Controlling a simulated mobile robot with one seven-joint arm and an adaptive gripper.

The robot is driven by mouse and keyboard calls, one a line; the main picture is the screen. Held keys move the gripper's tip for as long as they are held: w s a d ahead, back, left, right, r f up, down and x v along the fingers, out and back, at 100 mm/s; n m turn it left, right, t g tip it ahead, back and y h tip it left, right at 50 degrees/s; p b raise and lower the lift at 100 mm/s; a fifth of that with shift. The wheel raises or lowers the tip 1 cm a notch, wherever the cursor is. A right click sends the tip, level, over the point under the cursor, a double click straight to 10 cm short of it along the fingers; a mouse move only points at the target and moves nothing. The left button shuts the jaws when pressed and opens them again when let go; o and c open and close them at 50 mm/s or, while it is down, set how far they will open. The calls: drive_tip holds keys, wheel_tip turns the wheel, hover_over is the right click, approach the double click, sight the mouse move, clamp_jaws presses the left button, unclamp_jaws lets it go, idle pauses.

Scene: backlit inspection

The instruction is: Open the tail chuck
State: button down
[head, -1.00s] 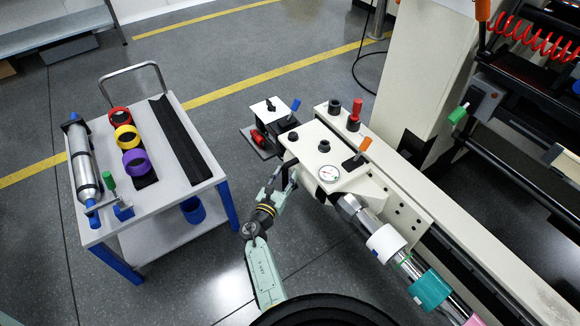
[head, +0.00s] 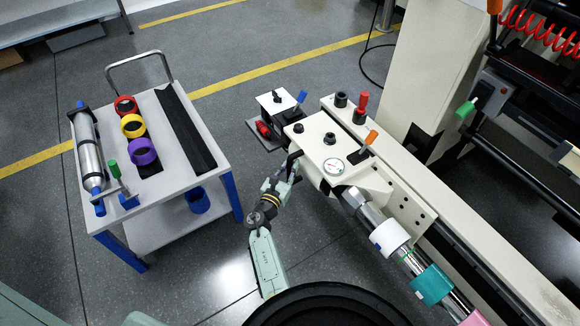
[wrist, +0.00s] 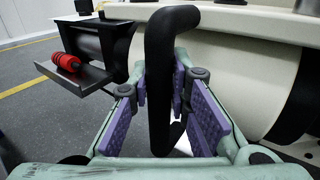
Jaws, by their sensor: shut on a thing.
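I cannot tell the chuck's jaw state. In the wrist view a black loop handle (wrist: 172,45) stands in front of the housing. My gripper (wrist: 161,88) has its purple pads on both sides of this handle and is shut on it. In the head view my gripper (head: 287,172) is at the housing's left side.
An orange-tipped lever (head: 369,140), a red knob (head: 361,104) and black knobs stand on top. A small shelf with a red part (wrist: 66,62) is left of the handle. A cart (head: 150,215) with a cylinder and coloured rings stands left, with floor between.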

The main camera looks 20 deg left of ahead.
drive_tip(key=shift+w, duration=0.1)
idle(0.4)
drive_tip(key=b, duration=1.1)
hover_over(265, 145)
drive_tip(key=shift+d+f, duration=0.1)
drive_tip(key=shift+d, duration=0.35)
drive_tip(key=shift+w+a, duration=0.15)
drive_tip(key=shift+a, duration=0.25)
drive_tip(key=c, duration=1.5)
unclamp_jaws()
drive_tip(key=shift+s+a, duration=0.15)
drive_tip(key=shift+s, duration=1.75)
drive_tip(key=shift+s+a, duration=0.1)
drive_tip(key=shift+s, duration=1.8)
